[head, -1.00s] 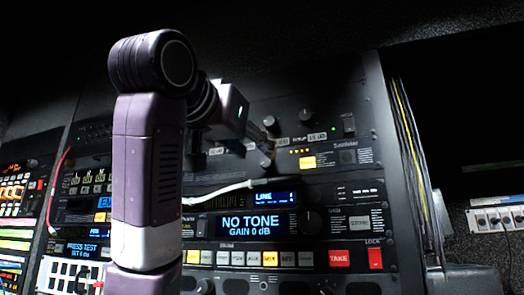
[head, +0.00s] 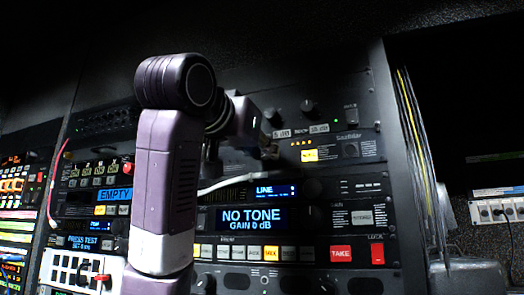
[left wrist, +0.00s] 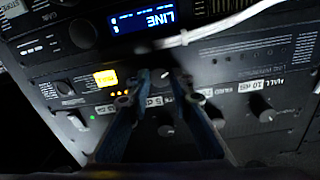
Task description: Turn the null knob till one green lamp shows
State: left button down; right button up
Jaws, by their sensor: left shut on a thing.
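My left gripper (head: 268,151) reaches in from the left to the dark panel above the NO TONE display. It also shows in the left wrist view (left wrist: 160,80), where its two fingers close on a small dark knob, taken as the null knob, which the fingertips mostly hide. Its label is not readable. A short row of amber lamps (head: 301,143) is lit just right of the gripper, above a lit yellow button (head: 310,155). The lamps also show in the left wrist view (left wrist: 119,93), with a separate small green light (left wrist: 92,117). My right gripper is not in view.
Other knobs (head: 308,108) with white labels sit close above the gripper. A white cable (head: 228,184) runs just below it, over the unit with the LINE display (head: 277,191). The NO TONE display (head: 251,218) and a row of buttons, including red TAKE (head: 341,254), lie lower.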

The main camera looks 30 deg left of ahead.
pick_arm(q)
jog(key=shift+m, duration=0.3)
jog(key=m+p, duration=0.1)
jog(key=m, duration=1.6)
jog(key=shift+g+p, duration=0.3)
jog(key=shift+m, duration=0.3)
jog(key=c, duration=1.7)
grip_release()
jog(key=shift+d, duration=0.1)
